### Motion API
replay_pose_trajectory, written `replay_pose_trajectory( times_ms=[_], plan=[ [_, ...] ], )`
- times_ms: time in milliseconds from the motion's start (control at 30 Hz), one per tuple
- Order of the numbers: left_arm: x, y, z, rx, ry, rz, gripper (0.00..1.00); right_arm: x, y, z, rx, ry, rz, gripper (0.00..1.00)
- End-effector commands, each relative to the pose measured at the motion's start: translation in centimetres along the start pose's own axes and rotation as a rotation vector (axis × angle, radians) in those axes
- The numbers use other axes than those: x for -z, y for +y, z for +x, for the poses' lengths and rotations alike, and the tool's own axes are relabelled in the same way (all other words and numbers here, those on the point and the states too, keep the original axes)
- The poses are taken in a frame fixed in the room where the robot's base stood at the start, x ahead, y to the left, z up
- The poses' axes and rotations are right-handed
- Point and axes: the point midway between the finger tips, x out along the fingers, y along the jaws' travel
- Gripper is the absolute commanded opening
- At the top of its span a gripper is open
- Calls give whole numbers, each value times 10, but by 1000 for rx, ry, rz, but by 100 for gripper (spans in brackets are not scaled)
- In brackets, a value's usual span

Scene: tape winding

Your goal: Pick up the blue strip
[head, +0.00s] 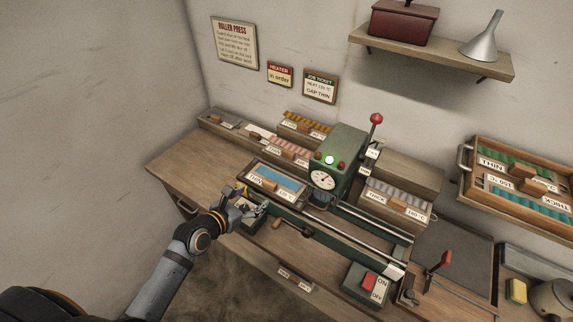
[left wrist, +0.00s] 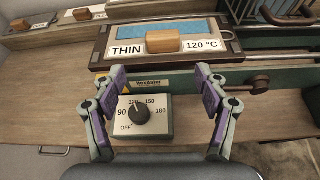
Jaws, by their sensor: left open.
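The blue strip (head: 274,176) lies in a wooden tray (head: 298,193) marked THIN and 120 °C, on the left end of the green press. In the left wrist view the blue strip (left wrist: 172,32) shows at the top, behind the tray's wooden block handle (left wrist: 163,42). My left gripper (head: 244,196) is open and empty in front of the tray. In the left wrist view its two purple-padded fingers (left wrist: 163,88) stand apart, with a dial box (left wrist: 143,118) marked OFF, 90, 120, 150 and 180 seen between and below them. My right gripper is not in view.
The green press (head: 342,160) with a lit green lamp and gauge stands right of the tray. Other trays of strips (head: 395,200) stand behind and right. A red-knobbed lever (head: 376,118) rises at the back. An ON/OFF switch (head: 368,282) sits in front. The bench's left end (head: 185,162) is clear.

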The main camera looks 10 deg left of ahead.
Motion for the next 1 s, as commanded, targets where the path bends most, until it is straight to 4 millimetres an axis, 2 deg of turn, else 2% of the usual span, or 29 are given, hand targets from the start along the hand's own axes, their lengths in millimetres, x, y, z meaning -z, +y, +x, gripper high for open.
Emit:
replay_pose_trajectory(
  times_ms=[100, 200, 467, 733, 1000],
  plan=[
    [-15, -6, -5, 16, -24, -67, 74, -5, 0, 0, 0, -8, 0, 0],
    [-15, -5, -2, 16, -26, -74, 74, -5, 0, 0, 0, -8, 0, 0],
    [-17, -5, 40, 13, -27, -73, 74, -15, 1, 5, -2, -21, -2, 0],
    [-17, -4, 54, 14, -24, -69, 74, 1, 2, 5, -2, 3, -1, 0],
    [-20, 0, 96, 14, -25, -70, 74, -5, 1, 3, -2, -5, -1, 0]
  ],
)
